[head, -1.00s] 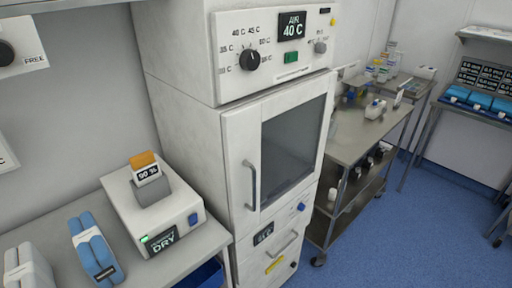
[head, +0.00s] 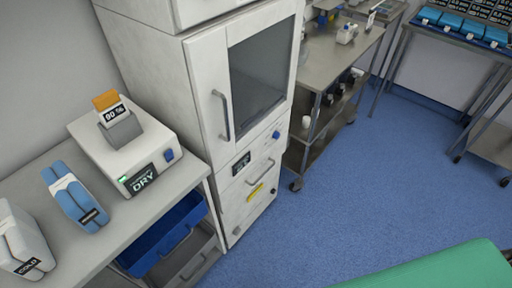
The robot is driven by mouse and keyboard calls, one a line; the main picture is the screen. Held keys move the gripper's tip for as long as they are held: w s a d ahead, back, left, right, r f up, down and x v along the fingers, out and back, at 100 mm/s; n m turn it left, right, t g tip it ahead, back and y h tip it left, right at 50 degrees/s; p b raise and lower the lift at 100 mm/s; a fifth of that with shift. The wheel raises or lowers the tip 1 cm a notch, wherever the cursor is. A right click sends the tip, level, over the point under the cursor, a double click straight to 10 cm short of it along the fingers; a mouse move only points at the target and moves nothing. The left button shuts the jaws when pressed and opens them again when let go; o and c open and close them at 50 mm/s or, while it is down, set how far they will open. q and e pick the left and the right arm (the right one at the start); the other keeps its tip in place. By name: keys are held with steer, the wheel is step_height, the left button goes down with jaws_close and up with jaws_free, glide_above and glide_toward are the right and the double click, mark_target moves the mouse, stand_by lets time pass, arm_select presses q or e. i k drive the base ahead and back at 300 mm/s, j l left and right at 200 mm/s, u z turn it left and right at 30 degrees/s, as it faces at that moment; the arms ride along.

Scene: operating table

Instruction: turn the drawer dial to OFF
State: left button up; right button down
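A blue knob (head: 276,134) is below the cabinet door. A small dark knob (head: 236,230) is low on the drawer front. I cannot tell which knob is the drawer dial, nor its setting. Neither of my grippers is in view.
A bench (head: 178,197) at the left bears a white device (head: 141,151) reading DRY and a blue pack (head: 76,196). Blue bins (head: 165,238) are under it. A steel cart (head: 330,70) stands right of the cabinet. A green surface (head: 440,268) is at lower right. Blue floor between is clear.

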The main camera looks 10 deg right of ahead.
mark_target(276, 135)
steer(key=l+u, duration=0.2)
steer(key=u, duration=0.15)
steer(key=i+l+u, duration=0.1)
steer(key=l+u, duration=0.15)
steer(key=u, duration=0.15)
steer(key=l+u, duration=0.15)
steer(key=l, duration=0.45)
steer(key=l+u, duration=0.15)
steer(key=l, duration=0.45)
steer(key=k+l+u, duration=0.15)
steer(key=l, duration=0.45)
steer(key=l+u, duration=0.1)
steer(key=l, duration=0.45)
